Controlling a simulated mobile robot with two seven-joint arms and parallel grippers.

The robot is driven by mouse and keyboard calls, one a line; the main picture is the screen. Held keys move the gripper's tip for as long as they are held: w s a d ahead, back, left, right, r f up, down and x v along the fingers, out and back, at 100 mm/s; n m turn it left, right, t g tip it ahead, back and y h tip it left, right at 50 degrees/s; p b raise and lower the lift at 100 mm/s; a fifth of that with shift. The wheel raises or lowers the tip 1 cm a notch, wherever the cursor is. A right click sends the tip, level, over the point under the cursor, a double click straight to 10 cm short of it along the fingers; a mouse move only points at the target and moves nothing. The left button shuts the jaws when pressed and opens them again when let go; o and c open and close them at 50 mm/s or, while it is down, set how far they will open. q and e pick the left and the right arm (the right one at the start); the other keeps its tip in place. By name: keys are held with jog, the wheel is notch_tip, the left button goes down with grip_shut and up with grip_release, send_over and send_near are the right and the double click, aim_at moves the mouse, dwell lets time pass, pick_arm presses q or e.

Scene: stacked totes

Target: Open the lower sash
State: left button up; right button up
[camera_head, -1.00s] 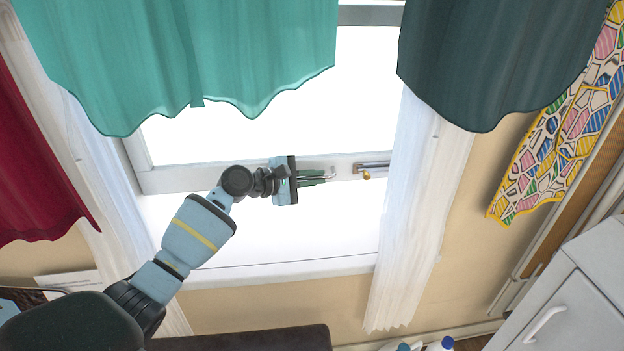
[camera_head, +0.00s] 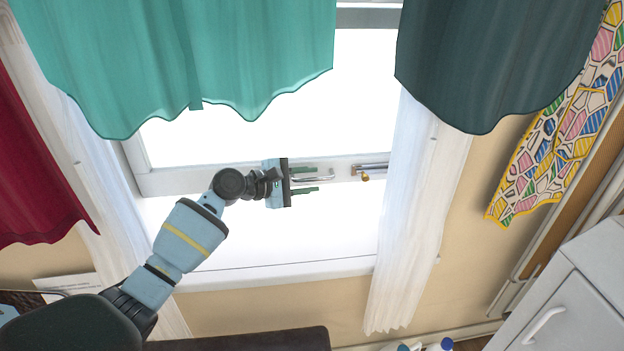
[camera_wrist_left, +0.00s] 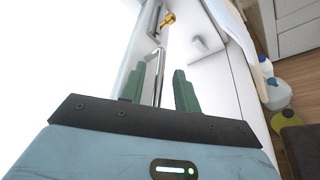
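The window's lower sash shows in the head view as a bright pane above a white bottom rail (camera_head: 215,178). A slim metal bar handle (camera_head: 318,179) is on this rail, right of centre. It also shows in the left wrist view (camera_wrist_left: 160,75). My left gripper (camera_head: 312,179) is open at the rail, with one finger above and one below the handle's left part. In the left wrist view the handle lies between the parted green fingers (camera_wrist_left: 158,88), with gaps visible. A metal latch with a brass knob (camera_head: 365,177) sits right of the handle. My right gripper is not in view.
Teal curtains (camera_head: 230,60) and a dark curtain (camera_head: 490,60) hang over the top. A sheer white curtain (camera_head: 405,220) hangs right of the latch. A white cabinet (camera_head: 570,310) stands at lower right.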

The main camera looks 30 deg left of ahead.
pick_arm(q)
jog(key=v, duration=0.6)
jog(key=shift+s, duration=0.2)
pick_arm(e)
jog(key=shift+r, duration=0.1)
pick_arm(q)
jog(key=shift+a+r, duration=0.1)
